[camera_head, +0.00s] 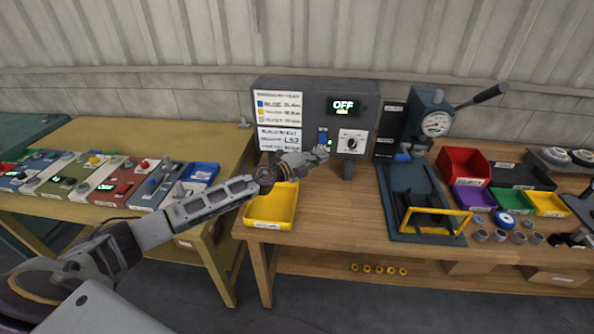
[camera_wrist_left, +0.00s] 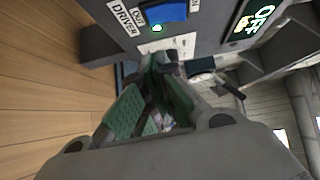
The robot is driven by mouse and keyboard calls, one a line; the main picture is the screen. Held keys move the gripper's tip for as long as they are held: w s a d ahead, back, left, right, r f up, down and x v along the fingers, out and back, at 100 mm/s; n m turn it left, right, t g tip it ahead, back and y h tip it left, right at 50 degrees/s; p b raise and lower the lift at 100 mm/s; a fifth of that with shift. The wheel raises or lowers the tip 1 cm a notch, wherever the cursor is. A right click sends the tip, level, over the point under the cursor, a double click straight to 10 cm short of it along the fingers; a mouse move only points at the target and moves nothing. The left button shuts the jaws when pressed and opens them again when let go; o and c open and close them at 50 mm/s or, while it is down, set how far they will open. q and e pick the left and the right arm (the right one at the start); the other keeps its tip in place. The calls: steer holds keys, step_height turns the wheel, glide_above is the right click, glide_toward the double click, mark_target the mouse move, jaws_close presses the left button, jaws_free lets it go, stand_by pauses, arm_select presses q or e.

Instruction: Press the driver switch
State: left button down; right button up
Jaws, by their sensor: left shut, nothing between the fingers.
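The driver unit is a dark grey box (camera_head: 364,93) at the back of the wooden bench, with a lit display (camera_head: 343,106) reading OFF. Its blue driver switch (camera_wrist_left: 166,11) shows at the top of the left wrist view, cut by the frame edge. A DRIVER label and a small lit green lamp (camera_wrist_left: 157,28) are beside it. My left gripper (camera_head: 320,153) is in front of the panel's lower part and partly hides the switch area in the head view. In the left wrist view its shut, empty fingertips (camera_wrist_left: 160,60) are close to the panel, just off the switch; contact cannot be told. My right gripper is out of view.
A yellow tray (camera_head: 271,224) lies under my left forearm. A knob (camera_head: 352,142) is right of the switch area. A press with a lever (camera_head: 431,126) stands to the right, with coloured bins beyond. Several modules lie on the left table (camera_head: 137,131).

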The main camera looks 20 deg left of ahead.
arm_select(q)
steer(key=f+b+v, duration=0.1)
steer(key=b+v, duration=0.1)
steer(key=v, duration=0.7)
steer(key=shift+a+b, duration=0.15)
steer(key=shift+b, duration=0.2)
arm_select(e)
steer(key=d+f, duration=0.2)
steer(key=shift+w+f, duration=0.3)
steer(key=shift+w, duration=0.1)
arm_select(q)
steer(key=shift+f, duration=0.15)
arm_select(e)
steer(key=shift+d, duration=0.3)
arm_select(q)
steer(key=shift+s+f, duration=0.1)
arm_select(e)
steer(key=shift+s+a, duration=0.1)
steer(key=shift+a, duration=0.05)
